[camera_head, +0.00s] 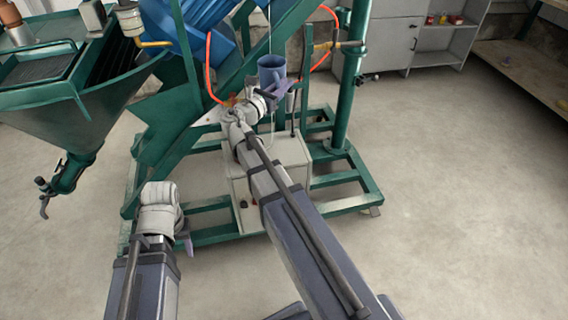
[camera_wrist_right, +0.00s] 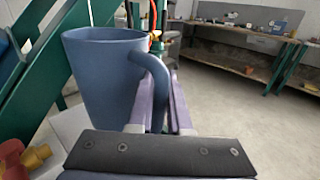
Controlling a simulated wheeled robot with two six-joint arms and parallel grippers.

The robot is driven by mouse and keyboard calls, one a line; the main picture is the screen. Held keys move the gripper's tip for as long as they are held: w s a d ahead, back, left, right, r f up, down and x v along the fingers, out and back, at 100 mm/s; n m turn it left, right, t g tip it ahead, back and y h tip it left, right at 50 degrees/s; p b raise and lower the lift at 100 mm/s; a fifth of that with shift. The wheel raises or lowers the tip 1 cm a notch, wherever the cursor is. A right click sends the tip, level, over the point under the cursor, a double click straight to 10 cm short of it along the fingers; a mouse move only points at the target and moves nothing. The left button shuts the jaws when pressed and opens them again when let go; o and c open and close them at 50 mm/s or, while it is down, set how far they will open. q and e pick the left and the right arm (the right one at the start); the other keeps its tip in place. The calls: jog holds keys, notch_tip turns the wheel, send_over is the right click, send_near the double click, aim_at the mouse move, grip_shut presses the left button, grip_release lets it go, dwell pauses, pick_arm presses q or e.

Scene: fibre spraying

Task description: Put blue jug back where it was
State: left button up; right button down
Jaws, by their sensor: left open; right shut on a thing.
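The blue jug (camera_head: 271,70) is upright near the middle of the green machine frame in the head view. In the right wrist view the jug (camera_wrist_right: 100,75) fills the left side, with its handle to the right. My right gripper (camera_head: 282,88) is shut on the jug's handle; its purple fingers (camera_wrist_right: 163,105) show on both sides of the handle. Whether the jug's base touches a surface is hidden. My left gripper (camera_head: 187,243) is low at the left in the head view, apart from the jug, and mostly hidden behind its wrist.
The green machine frame (camera_head: 345,160) stands around the jug, with a hopper (camera_head: 85,110) at left and orange hoses (camera_head: 208,65) close by. A white box (camera_head: 290,160) sits on the frame's base. Grey cabinets (camera_head: 386,45) stand behind. The floor at right is clear.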

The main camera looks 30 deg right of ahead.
jog(key=s+d+f+b, duration=0.2)
jog(key=s+f+b, duration=0.2)
jog(key=f+b, duration=0.6)
notch_tip(320, 180, down, 3)
jog(key=shift+r, duration=0.2)
notch_tip(320, 180, down, 6)
jog(key=b, duration=0.6)
jog(key=shift+f+b, duration=0.15)
jog(key=shift+b, duration=0.15)
jog(key=shift+f, duration=0.1)
notch_tip(320, 180, down, 4)
jog(key=b, duration=0.3)
jog(key=shift+w+r+b, duration=0.1)
jog(key=shift+r+b, duration=0.15)
jog(key=shift+b, duration=0.1)
jog(key=shift+f, duration=0.15)
jog(key=c, duration=0.9)
grip_release()
jog(key=shift+o, duration=0.2)
